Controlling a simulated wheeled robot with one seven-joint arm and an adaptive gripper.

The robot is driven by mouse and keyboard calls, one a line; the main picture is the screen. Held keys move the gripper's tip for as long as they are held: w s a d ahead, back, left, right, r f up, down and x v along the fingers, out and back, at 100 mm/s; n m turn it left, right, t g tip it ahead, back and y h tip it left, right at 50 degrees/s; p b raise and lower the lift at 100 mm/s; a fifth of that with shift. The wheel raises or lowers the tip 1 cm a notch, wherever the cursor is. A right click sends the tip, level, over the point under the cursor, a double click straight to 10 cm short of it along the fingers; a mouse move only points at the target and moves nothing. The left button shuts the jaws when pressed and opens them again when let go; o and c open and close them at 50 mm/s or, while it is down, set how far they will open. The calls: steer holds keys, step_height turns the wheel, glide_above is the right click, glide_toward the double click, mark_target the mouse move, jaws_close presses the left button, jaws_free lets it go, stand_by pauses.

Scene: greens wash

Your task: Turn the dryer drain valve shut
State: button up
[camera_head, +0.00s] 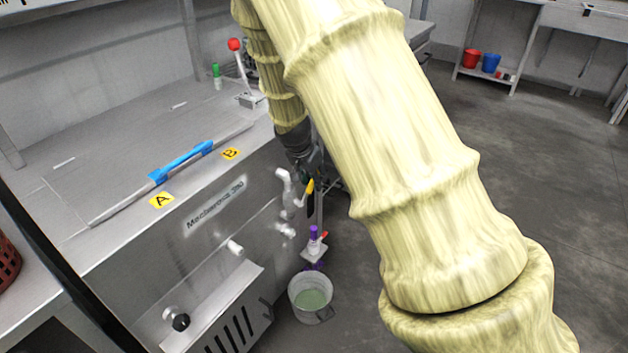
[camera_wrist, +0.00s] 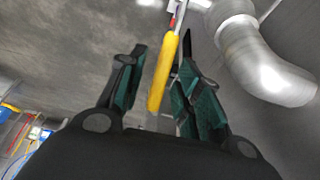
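A yellow lever handle (camera_head: 310,187) shows at the right end of the steel machine, beside a pale bent pipe (camera_head: 286,187). I take it for the drain valve's handle. In the wrist view the yellow handle (camera_wrist: 162,75) runs lengthwise between my fingers, with the thick grey pipe (camera_wrist: 262,68) to its right. My gripper (camera_wrist: 164,58) is open, one dark green-padded finger on each side of the handle, with gaps showing. I cannot tell how deep the handle lies between them. In the head view my gripper (camera_head: 306,165) is just above the handle, partly hidden by my arm. The valve body is unclear.
A purple-handled fitting (camera_head: 314,234) stands below, above a bucket (camera_head: 311,297) of greenish liquid on the floor. The steel machine (camera_head: 130,262) has a blue-handled lid (camera_head: 180,162) and a red-knobbed lever (camera_head: 235,45). Open floor (camera_head: 530,150) lies to the right.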

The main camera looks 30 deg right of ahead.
steer(key=shift+d+f, duration=0.15)
steer(key=shift+f, duration=0.25)
jaws_close()
